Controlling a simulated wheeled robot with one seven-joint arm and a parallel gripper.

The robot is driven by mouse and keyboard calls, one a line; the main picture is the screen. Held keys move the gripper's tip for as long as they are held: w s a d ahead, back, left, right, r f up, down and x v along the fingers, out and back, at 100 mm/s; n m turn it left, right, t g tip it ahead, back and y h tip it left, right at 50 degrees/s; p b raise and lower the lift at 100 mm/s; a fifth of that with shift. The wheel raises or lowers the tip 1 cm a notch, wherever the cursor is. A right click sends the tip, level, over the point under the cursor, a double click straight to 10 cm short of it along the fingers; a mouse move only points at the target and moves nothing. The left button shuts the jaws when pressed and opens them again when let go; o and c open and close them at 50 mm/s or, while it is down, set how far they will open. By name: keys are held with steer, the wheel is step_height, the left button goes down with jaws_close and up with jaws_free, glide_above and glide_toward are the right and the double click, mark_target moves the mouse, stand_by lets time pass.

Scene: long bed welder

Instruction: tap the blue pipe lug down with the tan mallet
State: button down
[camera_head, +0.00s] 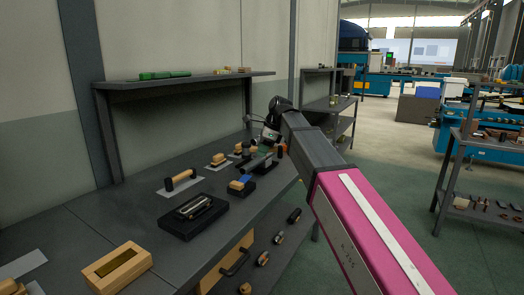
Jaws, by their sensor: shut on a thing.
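A small blue piece (245,178), which looks like the blue pipe lug, sits with a tan block (236,185) on a dark base on the bench. My gripper (264,147) is small and far off at the end of my arm, above the bench behind the blue piece. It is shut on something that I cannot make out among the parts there. A mallet-like tan piece with a dark end (180,180) lies on a pale sheet to the left, apart from my gripper. I cannot tell whether this is the tan mallet.
A black block with a metal cylinder (195,212) and a wooden frame (118,267) lie nearer on the bench (75,237). A raised shelf (180,82) runs along the wall behind. Several small parts crowd the bench around my gripper. Open floor (385,155) lies to the right.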

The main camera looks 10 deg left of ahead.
steer(key=shift+a, duration=0.15)
steer(key=shift+f, duration=2.25)
steer(key=shift+f, duration=0.2)
steer(key=shift+f, duration=0.45)
steer(key=shift+r, duration=0.45)
